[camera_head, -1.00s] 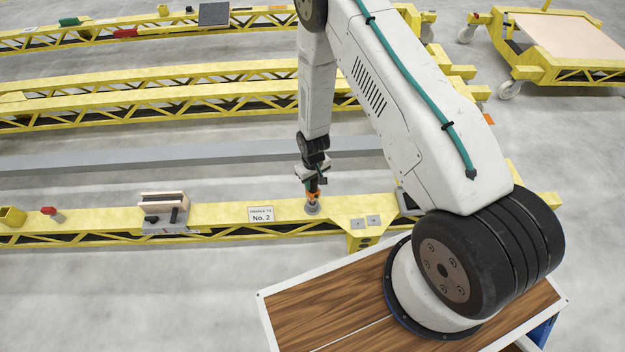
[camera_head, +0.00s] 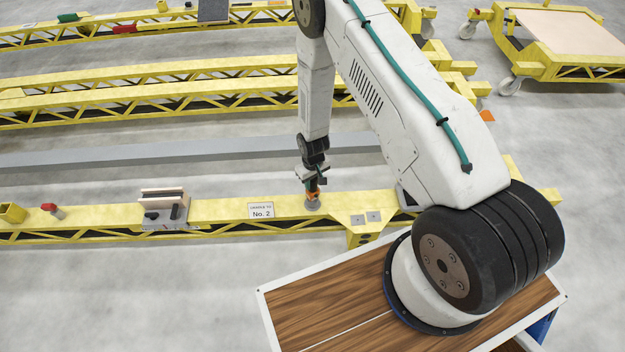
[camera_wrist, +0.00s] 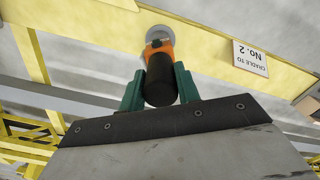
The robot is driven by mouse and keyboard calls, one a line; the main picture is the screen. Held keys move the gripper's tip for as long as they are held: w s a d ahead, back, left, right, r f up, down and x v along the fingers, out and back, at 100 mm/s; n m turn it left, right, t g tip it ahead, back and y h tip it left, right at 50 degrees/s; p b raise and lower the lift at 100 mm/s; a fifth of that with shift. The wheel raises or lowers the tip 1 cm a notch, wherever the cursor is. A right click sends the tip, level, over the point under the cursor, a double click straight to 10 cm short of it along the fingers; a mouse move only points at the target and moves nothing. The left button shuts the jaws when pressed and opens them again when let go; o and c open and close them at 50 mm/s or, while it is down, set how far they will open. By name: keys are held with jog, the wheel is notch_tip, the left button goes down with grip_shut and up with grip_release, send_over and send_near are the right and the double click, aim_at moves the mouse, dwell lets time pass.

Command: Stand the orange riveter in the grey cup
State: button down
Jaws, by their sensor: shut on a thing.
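The orange riveter (camera_wrist: 160,50) is in my gripper (camera_wrist: 160,84). The green fingers are shut around its black cylindrical end in the wrist view. In the head view the riveter (camera_head: 313,188) points down at the grey cup (camera_head: 312,205), which stands on the yellow beam. The grey cup also shows in the wrist view (camera_wrist: 152,31), partly covered by the riveter's far end. That end is at the cup's mouth; I cannot tell how deep it sits or whether it touches the rim.
The yellow beam (camera_head: 225,212) carries a "No. 2" sign (camera_head: 261,210) left of the cup. Further left are a grey block holder (camera_head: 165,214), a red-handled item (camera_head: 50,208) and a yellow cup (camera_head: 12,213). More yellow beams lie behind.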

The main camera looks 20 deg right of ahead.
jog(key=shift+f, duration=0.4)
jog(key=c, duration=0.9)
grip_release()
notch_tip(320, 180, up, 8)
jog(key=shift+f, duration=0.1)
